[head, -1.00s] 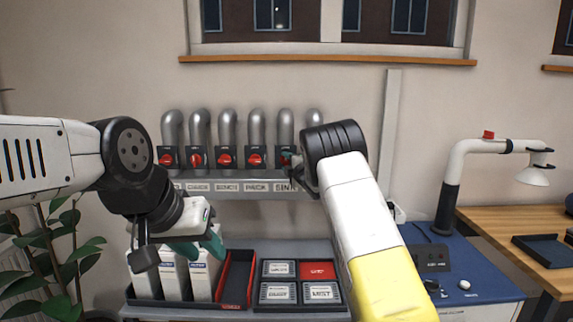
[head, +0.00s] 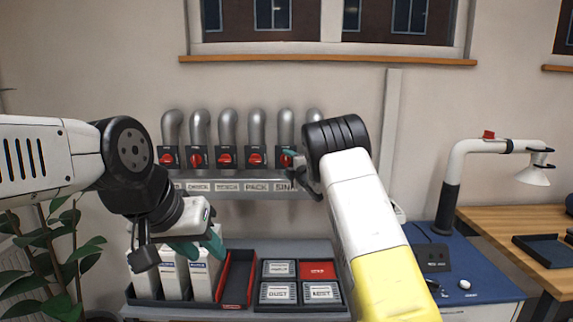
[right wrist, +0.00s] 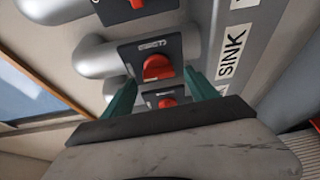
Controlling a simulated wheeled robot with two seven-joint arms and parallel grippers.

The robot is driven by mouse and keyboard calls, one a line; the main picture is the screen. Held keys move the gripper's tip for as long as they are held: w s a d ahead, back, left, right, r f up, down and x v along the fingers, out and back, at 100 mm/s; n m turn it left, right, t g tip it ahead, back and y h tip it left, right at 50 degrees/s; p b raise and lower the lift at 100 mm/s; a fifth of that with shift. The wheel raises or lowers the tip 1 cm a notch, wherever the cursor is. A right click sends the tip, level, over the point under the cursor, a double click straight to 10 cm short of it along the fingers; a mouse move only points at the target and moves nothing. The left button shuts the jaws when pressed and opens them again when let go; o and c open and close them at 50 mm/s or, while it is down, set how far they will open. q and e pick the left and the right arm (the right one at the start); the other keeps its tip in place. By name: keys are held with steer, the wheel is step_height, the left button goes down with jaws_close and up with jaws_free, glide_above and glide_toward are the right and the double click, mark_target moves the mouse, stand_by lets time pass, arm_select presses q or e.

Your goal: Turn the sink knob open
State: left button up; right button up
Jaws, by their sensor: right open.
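The sink knob (right wrist: 158,68) is red on a dark square plate, beside the SINK label (right wrist: 232,50) in the right wrist view. In the head view, the knob (head: 286,160) is partly hidden by my right gripper (head: 294,165). My right gripper (right wrist: 162,92) is open, its teal fingers reaching toward the plate on either side, with no clear contact. Another red knob (right wrist: 165,98) shows low between the fingers. My left gripper (head: 200,247) hangs in front of white boxes at the lower left; whether its fingers are shut is unclear.
Several grey pipes (head: 228,127) with red knobs run along a wall rail. Below are white boxes (head: 173,277), a red-lined tray (head: 237,275) and labelled bins (head: 278,293). A blue bench (head: 480,272) with a white lamp arm (head: 480,147) stands at right.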

steer(key=v, duration=0.6)
steer(key=shift+s, duration=0.2)
steer(key=s+d+r+m+g+h, duration=0.3)
steer(key=s+d+r+m+h, duration=0.35)
steer(key=s+d+m, duration=0.6)
steer(key=s+f+m+g+y, duration=0.1)
steer(key=s+m+g, duration=0.2)
steer(key=s, duration=1.6)
steer(key=s+a+f+m+g, duration=0.1)
steer(key=s+m+g, duration=0.3)
steer(key=s, duration=1.6)
steer(key=shift+a+f+m+y, duration=0.3)
steer(key=shift+f+m, duration=0.55)
steer(key=shift+m, duration=0.4)
steer(key=shift+w, duration=0.2)
